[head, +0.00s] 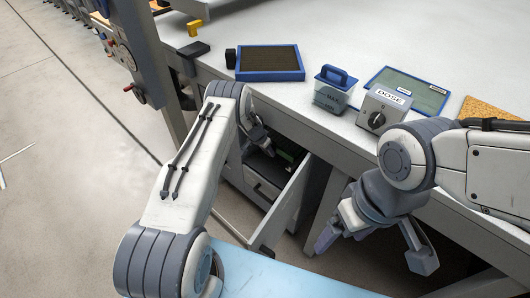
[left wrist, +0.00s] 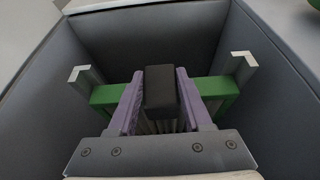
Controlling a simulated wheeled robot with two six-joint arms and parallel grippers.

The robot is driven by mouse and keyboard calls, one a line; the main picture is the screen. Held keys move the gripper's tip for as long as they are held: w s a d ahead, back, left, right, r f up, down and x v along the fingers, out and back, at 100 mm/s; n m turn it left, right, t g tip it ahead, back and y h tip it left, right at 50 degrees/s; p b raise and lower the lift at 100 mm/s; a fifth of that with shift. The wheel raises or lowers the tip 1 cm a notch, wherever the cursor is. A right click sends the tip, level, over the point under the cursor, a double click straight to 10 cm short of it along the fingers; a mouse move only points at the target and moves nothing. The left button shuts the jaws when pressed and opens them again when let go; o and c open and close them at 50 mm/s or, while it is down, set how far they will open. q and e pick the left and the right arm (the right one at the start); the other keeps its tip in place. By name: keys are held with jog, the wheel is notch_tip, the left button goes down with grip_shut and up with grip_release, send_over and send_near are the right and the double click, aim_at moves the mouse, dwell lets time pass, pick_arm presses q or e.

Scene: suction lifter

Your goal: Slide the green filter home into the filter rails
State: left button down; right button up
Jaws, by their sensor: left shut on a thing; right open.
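The green filter (left wrist: 106,95) shows in the left wrist view as a green bar with a black grip block (left wrist: 160,100) at its middle. My left gripper (left wrist: 160,78) is shut on that block, one purple pad on each side. The filter rails are pale channels at the left (left wrist: 82,77) and right (left wrist: 243,68), and the filter's ends are at them. I cannot tell how deep the filter sits. In the head view my left gripper (head: 258,138) reaches into the open cabinet, and little of the filter shows. My right gripper (head: 374,248) is open and empty before the counter.
Dark walls (left wrist: 60,100) close around the rails. The open cabinet door (head: 283,205) stands out below the counter. On the counter are a blue-framed panel (head: 270,60), a blue-lidded container (head: 333,90), a DOSE box (head: 384,105) and a blue-edged green mat (head: 425,98).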

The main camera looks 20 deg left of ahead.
pick_arm(q)
jog(key=shift+w+d, duration=0.25)
jog(key=shift+w, duration=0.35)
jog(key=shift+c, duration=1.2)
grip_release()
